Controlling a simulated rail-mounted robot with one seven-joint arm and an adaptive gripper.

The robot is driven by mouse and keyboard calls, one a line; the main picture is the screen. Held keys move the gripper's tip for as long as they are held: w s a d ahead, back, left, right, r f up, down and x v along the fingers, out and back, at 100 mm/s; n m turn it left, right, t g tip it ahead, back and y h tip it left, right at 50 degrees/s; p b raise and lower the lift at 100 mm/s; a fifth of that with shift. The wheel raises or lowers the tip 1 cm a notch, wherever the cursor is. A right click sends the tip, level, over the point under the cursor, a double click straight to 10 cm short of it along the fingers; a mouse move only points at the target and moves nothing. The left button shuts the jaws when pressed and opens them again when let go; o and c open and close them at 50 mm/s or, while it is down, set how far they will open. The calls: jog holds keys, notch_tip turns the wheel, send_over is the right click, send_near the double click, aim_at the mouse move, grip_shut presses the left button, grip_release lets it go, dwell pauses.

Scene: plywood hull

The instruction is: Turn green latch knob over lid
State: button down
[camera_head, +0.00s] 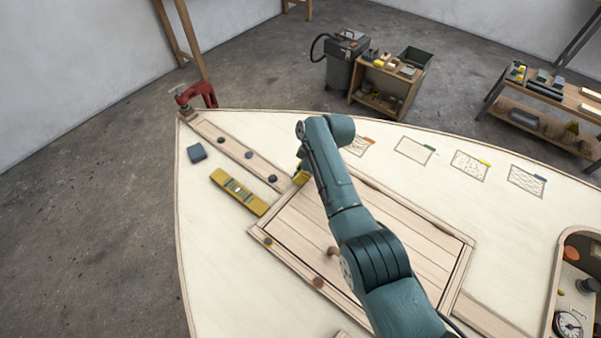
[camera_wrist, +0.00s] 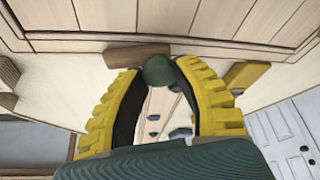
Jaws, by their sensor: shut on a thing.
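In the wrist view, a round dark green knob (camera_wrist: 158,70) sits between the yellow fingers of my gripper (camera_wrist: 160,80). My gripper is shut on this knob. A brown wooden latch bar (camera_wrist: 137,54) extends left from the knob, roughly along the lid's edge. The planked lid (camera_wrist: 160,18) fills the top of the wrist view. In the head view, the lid (camera_head: 292,222) lies in its frame on the hull, and my gripper (camera_head: 301,175) is at its far left corner. My arm hides the knob and latch there.
A yellow level (camera_head: 239,191) lies left of the lid. A round wooden handle (camera_head: 333,251) stands on the lid.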

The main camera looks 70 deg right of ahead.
jog(key=shift+r+m+p, duration=0.1)
jog(key=shift+m+p, duration=0.2)
jog(key=shift+p, duration=0.3)
jog(key=shift+a+m+h+p, duration=0.15)
jog(key=shift+m+h+p, duration=0.25)
jog(key=shift+m+p, duration=0.3)
jog(key=m+h+p, duration=0.1)
jog(key=m+p, duration=0.1)
jog(key=shift+r+p, duration=0.1)
jog(key=shift+p, duration=0.25)
jog(key=m, duration=0.2)
jog(key=m+g+h+p, duration=0.1)
jog(key=m, duration=0.1)
jog(key=m+p, duration=0.1)
jog(key=shift+a+f+m+h, duration=0.1)
jog(key=shift+f+m+h, duration=0.15)
jog(key=shift+m+h, duration=0.15)
jog(key=m+g+b, duration=0.1)
jog(key=m, duration=0.1)
jog(key=m+g+h+b, duration=0.1)
jog(key=m, duration=0.2)
jog(key=shift+w+f, duration=0.1)
jog(key=shift+f, duration=0.1)
jog(key=shift+m+g+b, duration=0.9)
jog(key=shift+m+b, duration=0.8)
jog(key=shift+m, duration=0.8)
jog(key=shift+a, duration=0.1)
